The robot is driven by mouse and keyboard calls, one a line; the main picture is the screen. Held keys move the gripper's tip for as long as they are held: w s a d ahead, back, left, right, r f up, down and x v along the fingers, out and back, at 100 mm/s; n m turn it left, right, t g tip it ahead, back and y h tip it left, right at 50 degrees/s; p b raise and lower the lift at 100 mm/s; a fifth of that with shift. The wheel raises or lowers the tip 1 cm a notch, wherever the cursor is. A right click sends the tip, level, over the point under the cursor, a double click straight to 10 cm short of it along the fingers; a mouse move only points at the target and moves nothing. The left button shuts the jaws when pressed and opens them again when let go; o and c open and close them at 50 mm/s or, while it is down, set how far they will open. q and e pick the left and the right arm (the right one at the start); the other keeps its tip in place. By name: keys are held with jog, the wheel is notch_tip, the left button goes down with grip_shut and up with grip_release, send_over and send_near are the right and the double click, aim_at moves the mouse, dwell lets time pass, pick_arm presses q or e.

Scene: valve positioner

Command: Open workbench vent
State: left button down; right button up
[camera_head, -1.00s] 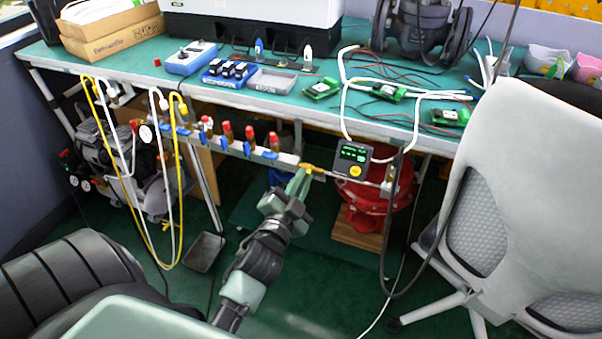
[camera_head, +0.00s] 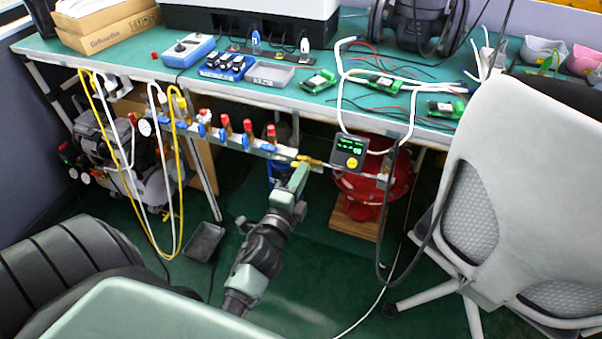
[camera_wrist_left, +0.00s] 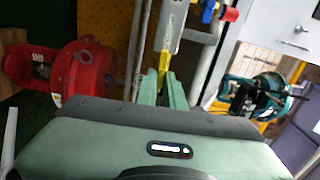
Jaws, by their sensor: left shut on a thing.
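The vent on the workbench shows as a yellow handle (camera_head: 308,160) at the right end of the metal manifold bar under the bench's front edge. My left gripper (camera_head: 299,176) reaches up to it from below and is shut on it. In the left wrist view the yellow handle (camera_wrist_left: 163,66) sits between the green fingertips (camera_wrist_left: 163,84), in line with the grey bar above. The fingers hide part of the handle. My right gripper is not in view.
The manifold bar (camera_head: 262,150) carries several red and blue valves. Yellow and white hoses (camera_head: 175,200) hang at left. A white chair (camera_head: 500,190) stands at right, with a dark cable beside it. A red valve body (camera_head: 375,185) stands under the bench.

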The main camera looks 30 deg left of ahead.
pick_arm(q)
jog(key=shift+m, duration=0.3)
jog(key=c, duration=1.5)
grip_release()
jog(key=shift+f, duration=0.1)
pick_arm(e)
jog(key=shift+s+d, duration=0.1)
